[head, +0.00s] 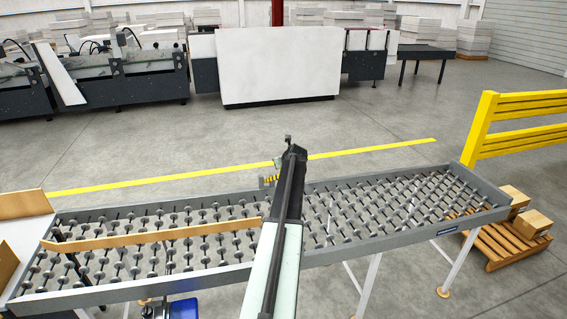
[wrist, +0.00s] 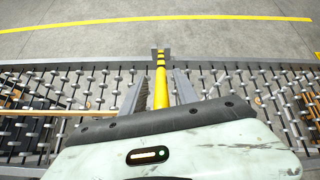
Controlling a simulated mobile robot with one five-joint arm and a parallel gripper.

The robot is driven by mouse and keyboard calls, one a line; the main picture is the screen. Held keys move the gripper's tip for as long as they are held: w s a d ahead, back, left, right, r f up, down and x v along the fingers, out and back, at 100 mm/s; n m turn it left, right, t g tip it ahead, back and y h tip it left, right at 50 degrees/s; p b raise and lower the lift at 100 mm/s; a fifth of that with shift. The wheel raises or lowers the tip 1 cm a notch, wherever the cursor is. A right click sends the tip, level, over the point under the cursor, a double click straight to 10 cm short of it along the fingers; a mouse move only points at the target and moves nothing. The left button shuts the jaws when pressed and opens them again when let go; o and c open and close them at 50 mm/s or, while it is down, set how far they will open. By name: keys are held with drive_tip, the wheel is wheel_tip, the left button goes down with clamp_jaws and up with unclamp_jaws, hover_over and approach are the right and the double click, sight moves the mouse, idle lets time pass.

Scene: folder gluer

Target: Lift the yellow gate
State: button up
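The bar's near end is hidden behind my wrist.
The roller conveyor (head: 345,257) spans the front, with a wooden strip (head: 150,235) on its left part. A yellow guard rail (head: 520,112) stands at the right, above a pallet (head: 500,245) with boxes. Floor beyond the conveyor is clear up to the machines (head: 280,65).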

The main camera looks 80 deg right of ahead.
drive_tip(key=shift+a+r, duration=0.1)
drive_tip(key=p+v, duration=0.4)
drive_tip(key=v, duration=0.3)
drive_tip(key=shift+r+p, duration=0.15)
drive_tip(key=shift+p, duration=0.2)
drive_tip(key=shift+s+a+r, duration=0.1)
drive_tip(key=shift+s+a, duration=0.05)
drive_tip(key=shift+a, duration=0.1)
